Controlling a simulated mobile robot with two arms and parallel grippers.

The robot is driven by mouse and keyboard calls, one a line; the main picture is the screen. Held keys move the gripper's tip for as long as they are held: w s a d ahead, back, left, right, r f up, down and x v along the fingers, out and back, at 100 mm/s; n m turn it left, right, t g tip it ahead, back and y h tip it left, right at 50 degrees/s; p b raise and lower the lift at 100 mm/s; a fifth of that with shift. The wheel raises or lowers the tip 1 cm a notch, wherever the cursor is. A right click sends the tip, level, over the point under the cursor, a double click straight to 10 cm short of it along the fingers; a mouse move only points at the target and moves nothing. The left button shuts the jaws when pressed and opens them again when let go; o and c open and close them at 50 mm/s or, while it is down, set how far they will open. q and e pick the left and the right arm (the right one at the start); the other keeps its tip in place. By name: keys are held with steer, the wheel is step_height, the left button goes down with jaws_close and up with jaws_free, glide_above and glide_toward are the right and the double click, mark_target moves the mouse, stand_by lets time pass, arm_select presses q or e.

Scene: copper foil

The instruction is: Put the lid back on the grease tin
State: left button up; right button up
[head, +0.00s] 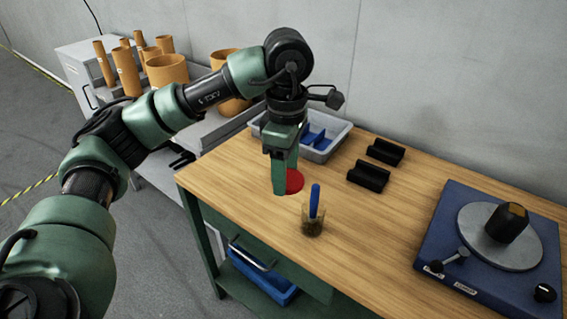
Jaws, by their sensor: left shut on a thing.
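My left gripper (283,190) points down over the wooden bench, shut on a round red lid (295,181). Its green fingers cover the left part of the lid. A small brownish container (312,224) stands upright on the bench just in front and to the right of the gripper, with a blue handle (315,200) sticking up from it. I cannot tell whether this is the grease tin, and no other tin shows clearly. A tin under the lid could be hidden by the fingers. My right gripper is not in view.
A grey tray (318,150) with blue parts stands behind the gripper. Two black blocks (368,176) lie to its right. A blue turntable base (435,240) fills the right of the bench (360,240). Orange cylinders (167,69) stand at the back left. The bench's middle is clear.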

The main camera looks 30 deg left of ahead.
arm_select(q)
steer(key=shift+s+d+f+m, duration=0.2)
steer(key=shift+f+m, duration=0.15)
steer(key=shift+m, duration=0.35)
steer(key=m, duration=0.1)
steer(key=f+m, duration=0.1)
steer(key=shift+s+d+m, duration=0.3)
steer(key=s+d+f+m, duration=0.3)
steer(key=s+m, duration=0.3)
steer(key=m, duration=0.9)
steer(key=shift+d+f+m, duration=0.3)
steer(key=shift+f+m, duration=0.1)
steer(key=shift+f, duration=0.2)
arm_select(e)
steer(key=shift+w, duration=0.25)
arm_select(q)
steer(key=shift+a, duration=0.1)
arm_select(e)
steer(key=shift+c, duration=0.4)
